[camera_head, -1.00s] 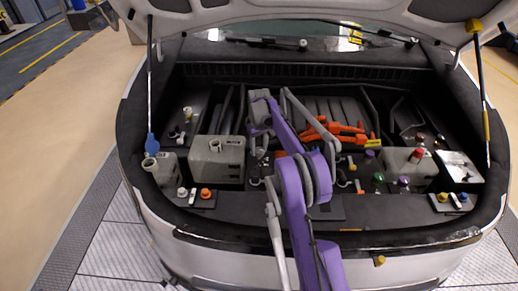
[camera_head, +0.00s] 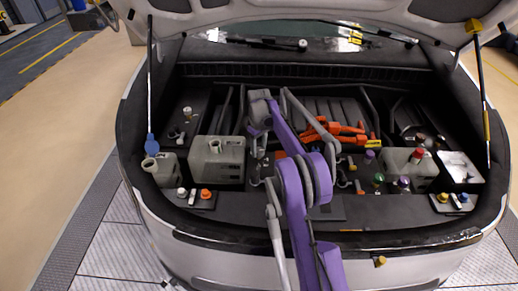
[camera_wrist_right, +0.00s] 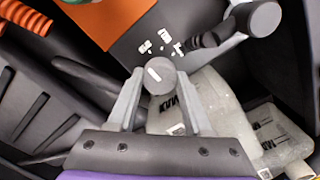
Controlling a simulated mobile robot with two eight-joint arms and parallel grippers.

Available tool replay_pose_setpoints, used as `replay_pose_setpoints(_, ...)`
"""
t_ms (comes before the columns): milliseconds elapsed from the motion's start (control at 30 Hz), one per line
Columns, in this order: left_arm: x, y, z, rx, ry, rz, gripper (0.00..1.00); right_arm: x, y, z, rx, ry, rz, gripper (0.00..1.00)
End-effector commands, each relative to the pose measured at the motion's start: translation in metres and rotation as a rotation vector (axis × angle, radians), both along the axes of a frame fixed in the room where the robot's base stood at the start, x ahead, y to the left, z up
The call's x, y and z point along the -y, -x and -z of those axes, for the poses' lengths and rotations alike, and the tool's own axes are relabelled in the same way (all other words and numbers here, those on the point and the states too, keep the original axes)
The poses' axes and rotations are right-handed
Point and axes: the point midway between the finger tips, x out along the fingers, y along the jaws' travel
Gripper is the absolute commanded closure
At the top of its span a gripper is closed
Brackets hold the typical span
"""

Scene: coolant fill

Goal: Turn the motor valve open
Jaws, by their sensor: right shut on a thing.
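A round grey knob with a white mark (camera_wrist_right: 160,76) is in the right wrist view, and looks like the motor valve. My right gripper (camera_wrist_right: 158,90) has one finger on each side of the knob and is shut on it. In the head view, my right arm reaches over the front edge into the compartment, with the gripper (camera_head: 255,138) low beside the pale left tank (camera_head: 217,168). The knob cannot be made out there. How far the knob is turned cannot be told. My left gripper is not in view.
A second dark grey knob (camera_wrist_right: 262,19) is near the held one. Orange parts (camera_head: 340,130) lie right of my arm. A pale tank with a red cap (camera_head: 405,165) stands at the right. Small coloured caps line the front. The raised hood (camera_head: 290,12) is overhead.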

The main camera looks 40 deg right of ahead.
Motion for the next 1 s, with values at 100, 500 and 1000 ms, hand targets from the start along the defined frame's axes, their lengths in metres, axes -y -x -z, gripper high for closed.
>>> replay_pose_setpoints(100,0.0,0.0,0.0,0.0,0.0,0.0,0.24,0.0,0.0,-0.001,0.001,0.001,-0.001,0.44)
replay_pose_setpoints(500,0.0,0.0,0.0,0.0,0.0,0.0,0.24,0.0,0.0,0.0,0.0,0.0,0.0,0.19)
replay_pose_setpoints(1000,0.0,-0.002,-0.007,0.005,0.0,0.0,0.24,0.0,0.0,-0.078,0.001,0.001,0.001,0.19)
